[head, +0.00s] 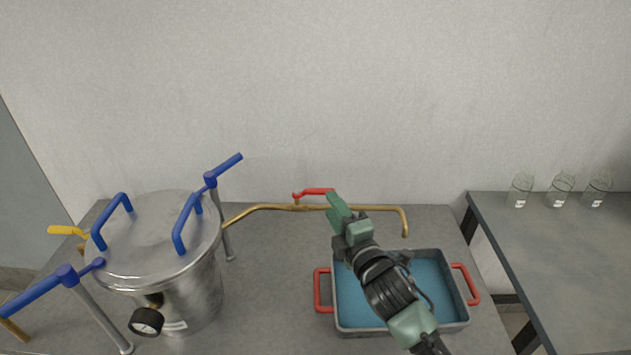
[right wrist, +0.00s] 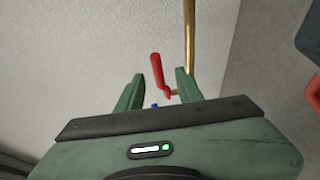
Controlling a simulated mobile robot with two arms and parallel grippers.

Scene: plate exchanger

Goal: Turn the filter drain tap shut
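A tap with a red lever (head: 317,191) sits on a brass pipe (head: 270,207) that runs right from the steel vessel (head: 155,235) to a down-bent spout. The lever lies roughly along the pipe. My right gripper (head: 335,200) is just right of the lever in the head view, in front of the pipe. In the right wrist view, my right gripper (right wrist: 158,84) is open, and the red lever (right wrist: 157,72) shows between and beyond its fingertips, with no visible grip. Whether they touch is unclear. My left gripper is not in view.
A blue tray (head: 438,275) with red handles lies below the spout, partly hidden by my right arm. Blue clamp handles (head: 225,167) stick out around the vessel, and a yellow lever (head: 66,230) is at its left. Several glass jars (head: 561,187) stand on the right table.

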